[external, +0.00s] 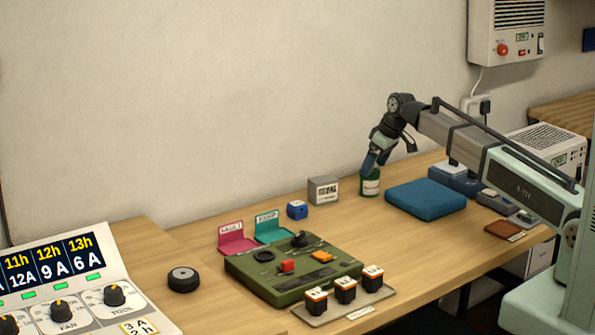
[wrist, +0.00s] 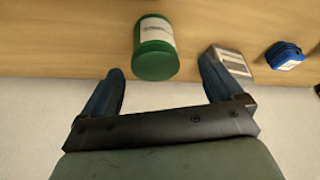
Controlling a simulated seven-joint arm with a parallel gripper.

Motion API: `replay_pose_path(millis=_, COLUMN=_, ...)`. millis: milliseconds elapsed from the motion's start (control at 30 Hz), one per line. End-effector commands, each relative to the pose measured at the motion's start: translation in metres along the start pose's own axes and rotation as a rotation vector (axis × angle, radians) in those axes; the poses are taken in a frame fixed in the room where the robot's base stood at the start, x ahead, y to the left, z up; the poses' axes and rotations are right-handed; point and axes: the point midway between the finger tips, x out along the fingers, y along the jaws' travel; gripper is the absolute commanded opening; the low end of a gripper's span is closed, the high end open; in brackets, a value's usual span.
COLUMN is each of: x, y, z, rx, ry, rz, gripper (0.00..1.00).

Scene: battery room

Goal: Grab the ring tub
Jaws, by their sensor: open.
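A green tub (external: 370,187) with a pale label stands on the wooden table, left of the blue pad; its label is too small to read, and I take it to be the ring tub. In the wrist view the tub (wrist: 155,62) shows its green round end and white label. My gripper (external: 375,165) is at the tub's top in the external view, and its fingers partly cover the tub. In the wrist view my gripper (wrist: 161,72) is open and empty, with the tub between and just beyond the fingertips. I cannot tell whether the fingers touch it.
A grey labelled box (external: 323,190) and a small blue box (external: 297,210) stand left of the tub. A blue pad (external: 426,199) lies to its right. A green control panel (external: 290,270) is nearer the front. The wall (external: 250,90) is close behind.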

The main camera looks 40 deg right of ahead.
Motion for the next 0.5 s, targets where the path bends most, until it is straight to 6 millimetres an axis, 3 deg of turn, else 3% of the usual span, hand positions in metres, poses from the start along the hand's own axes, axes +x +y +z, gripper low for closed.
replay_pose_path(millis=133, x=0.018, y=0.000, z=0.000, rx=0.000, ry=-0.002, rz=-0.001, gripper=0.94)
replay_pose_path(millis=500, x=0.033, y=0.002, z=0.000, rx=0.000, ry=-0.002, rz=0.000, gripper=0.94)
